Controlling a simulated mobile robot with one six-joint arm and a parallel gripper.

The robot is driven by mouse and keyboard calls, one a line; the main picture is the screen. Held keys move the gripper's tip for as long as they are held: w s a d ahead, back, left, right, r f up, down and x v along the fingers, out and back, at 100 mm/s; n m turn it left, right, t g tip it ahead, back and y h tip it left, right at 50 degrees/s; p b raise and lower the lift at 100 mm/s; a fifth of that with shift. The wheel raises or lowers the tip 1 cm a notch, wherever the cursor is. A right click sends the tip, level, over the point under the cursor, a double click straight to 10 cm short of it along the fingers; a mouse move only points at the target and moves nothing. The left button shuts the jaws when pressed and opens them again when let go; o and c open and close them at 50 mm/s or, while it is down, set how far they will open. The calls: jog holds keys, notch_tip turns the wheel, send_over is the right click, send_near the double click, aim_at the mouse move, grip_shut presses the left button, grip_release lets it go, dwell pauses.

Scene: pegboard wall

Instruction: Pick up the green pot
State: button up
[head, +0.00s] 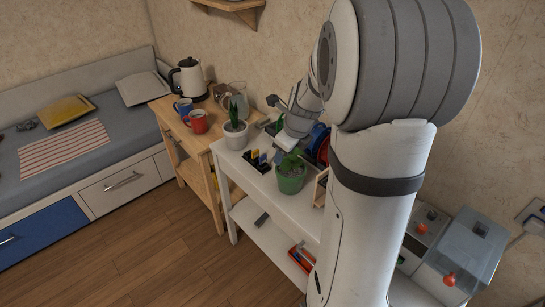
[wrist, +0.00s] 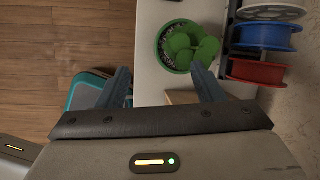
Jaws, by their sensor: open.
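The green pot (head: 291,181) holds a leafy green plant and stands upright on the white shelf unit's top, near its front edge. In the wrist view the pot (wrist: 161,42) is seen from above, its leaves covering part of the soil and rim. In the wrist view my gripper (wrist: 162,82) is open and empty. The pot is beyond the fingertips, closer to the right finger, not between them.
Blue (wrist: 265,36) and red (wrist: 257,71) spools stand right of the pot. A white pot (head: 235,136) with a spiky plant and a dark rack (head: 258,162) are to its left. A wooden cabinet (head: 203,140) with red and blue mugs adjoins the shelf unit.

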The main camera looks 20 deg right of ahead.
aim_at(291, 158)
jog(key=w+d+f+m, duration=0.1)
jog(key=m, duration=0.1)
jog(key=w+d+f+m, duration=0.1)
jog(key=m, duration=0.1)
jog(key=w+d+f+m, duration=0.1)
jog(key=d+m, duration=0.1)
jog(key=shift+f, duration=0.15)
jog(key=x, duration=0.7)
jog(key=shift+w+d+f, duration=0.1)
jog(key=shift+w+f, duration=0.15)
jog(key=shift+w, duration=0.05)
jog(key=shift+c, duration=0.2)
grip_shut()
jog(key=shift+r, duration=0.1)
